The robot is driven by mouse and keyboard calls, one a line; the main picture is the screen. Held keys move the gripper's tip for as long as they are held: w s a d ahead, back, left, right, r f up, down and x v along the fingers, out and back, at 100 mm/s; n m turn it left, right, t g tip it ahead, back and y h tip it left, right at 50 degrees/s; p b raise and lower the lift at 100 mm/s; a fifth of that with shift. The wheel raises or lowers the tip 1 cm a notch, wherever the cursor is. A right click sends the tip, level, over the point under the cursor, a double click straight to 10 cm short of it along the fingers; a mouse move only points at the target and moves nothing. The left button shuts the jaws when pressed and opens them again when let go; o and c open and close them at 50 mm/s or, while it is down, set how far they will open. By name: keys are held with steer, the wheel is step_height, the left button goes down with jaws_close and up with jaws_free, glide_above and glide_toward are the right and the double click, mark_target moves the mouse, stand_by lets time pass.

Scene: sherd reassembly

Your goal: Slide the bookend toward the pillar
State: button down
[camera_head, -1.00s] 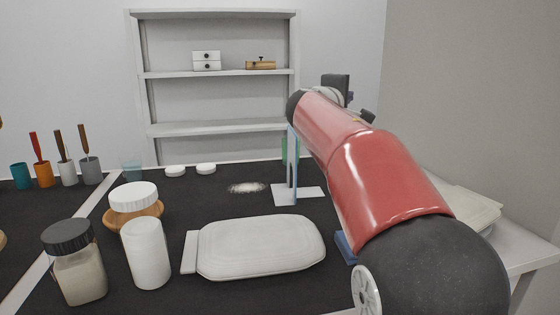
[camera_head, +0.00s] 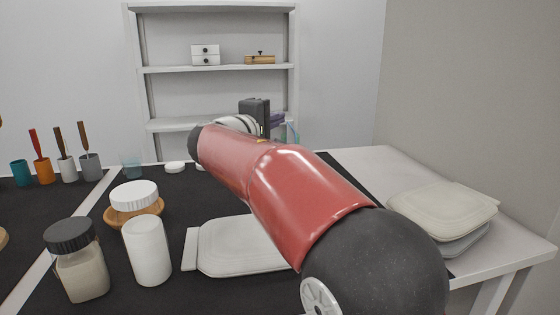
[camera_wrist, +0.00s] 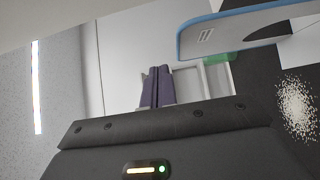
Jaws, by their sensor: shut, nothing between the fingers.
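My gripper (camera_head: 277,120) is beyond my red arm in the head view, beside the bookend's light-blue edge (camera_head: 293,132). In the wrist view its purple fingers (camera_wrist: 157,88) are together with nothing between them. The bookend (camera_wrist: 250,32) is a grey plate with a blue rim at the upper right there, apart from the fingertips in the picture; whether they touch it I cannot tell. A green piece (camera_wrist: 222,57) shows just under the plate; I cannot tell whether it is the pillar. My arm hides most of the bookend in the head view.
A pale speckled patch (camera_wrist: 297,107) lies on the dark mat. A shelf (camera_head: 215,70) stands behind.

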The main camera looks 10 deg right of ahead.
step_height(320, 180, down, 10)
steer(key=shift+r+b, duration=0.1)
steer(key=shift+b, duration=0.25)
steer(key=shift+d, duration=0.55)
steer(key=d+b, duration=0.9)
steer(key=d, duration=0.6)
steer(key=shift+w+d+b, duration=0.15)
steer(key=shift+d+b, duration=0.25)
steer(key=shift+d, duration=0.35)
